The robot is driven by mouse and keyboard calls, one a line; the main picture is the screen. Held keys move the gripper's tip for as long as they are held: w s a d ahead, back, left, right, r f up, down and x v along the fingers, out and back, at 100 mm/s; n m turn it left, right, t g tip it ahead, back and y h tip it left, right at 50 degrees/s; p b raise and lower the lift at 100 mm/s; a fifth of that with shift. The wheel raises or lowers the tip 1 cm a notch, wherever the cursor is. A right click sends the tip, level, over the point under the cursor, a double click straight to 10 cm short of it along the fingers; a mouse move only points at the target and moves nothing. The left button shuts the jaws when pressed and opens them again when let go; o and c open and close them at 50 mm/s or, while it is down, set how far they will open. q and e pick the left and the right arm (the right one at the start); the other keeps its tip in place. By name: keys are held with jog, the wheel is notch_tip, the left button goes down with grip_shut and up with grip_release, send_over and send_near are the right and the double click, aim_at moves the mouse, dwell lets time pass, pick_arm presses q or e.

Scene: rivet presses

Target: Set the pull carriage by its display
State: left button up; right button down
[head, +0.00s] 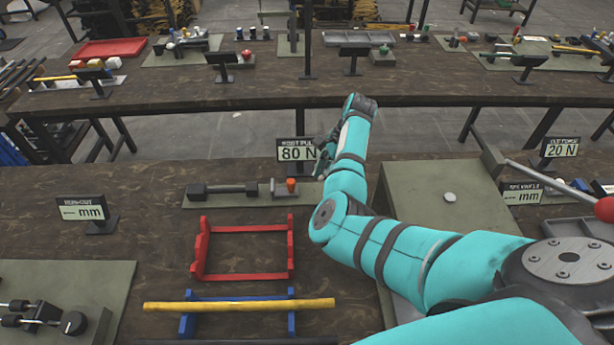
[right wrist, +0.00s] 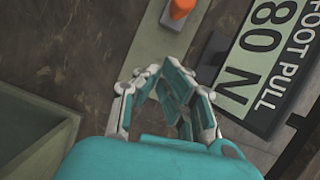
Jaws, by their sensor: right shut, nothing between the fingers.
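The pull display (head: 297,149) reads 80 N; in the right wrist view its panel (right wrist: 262,70) reads FOOT PULL. In front of it, a small unit with an orange-topped piece (head: 291,185) sits on a green base plate (head: 262,200), with a dark bar (head: 222,189) to its left. The orange piece (right wrist: 182,8) shows at the top of the right wrist view. I cannot tell for certain which part is the carriage. My right gripper (head: 322,163) is beside the display, right of the orange piece. Its fingers (right wrist: 165,80) are shut and empty. My left gripper is out of view.
A red frame (head: 243,277) and a blue rack with a yellow rod (head: 240,306) stand in front. Other displays read mm (head: 83,212) and 20 N (head: 562,149). A green box-like station (head: 440,180) lies right of my arm. A second bench (head: 180,95) stands behind.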

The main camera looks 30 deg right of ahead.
aim_at(298, 191)
jog(key=a, duration=0.1)
jog(key=a+f+p, duration=0.1)
jog(key=w+a, duration=0.1)
jog(key=a, duration=0.1)
jog(key=shift+f+p, duration=0.15)
jog(key=shift+p, duration=0.15)
jog(key=shift+w+a, duration=0.1)
jog(key=shift+a, duration=0.05)
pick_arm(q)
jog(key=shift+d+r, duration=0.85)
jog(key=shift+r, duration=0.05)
pick_arm(e)
jog(key=shift+f, duration=0.1)
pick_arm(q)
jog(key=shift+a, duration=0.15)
pick_arm(e)
jog(key=shift+w+a+r+p, duration=0.1)
jog(key=shift+a+r+p, duration=0.2)
jog(key=shift+p, duration=0.35)
jog(key=shift+w+a+f, duration=0.1)
jog(key=shift+a+f, duration=0.05)
jog(key=shift+f, duration=0.05)
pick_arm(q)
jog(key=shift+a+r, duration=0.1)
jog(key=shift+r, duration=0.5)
pick_arm(e)
jog(key=shift+f, duration=0.1)
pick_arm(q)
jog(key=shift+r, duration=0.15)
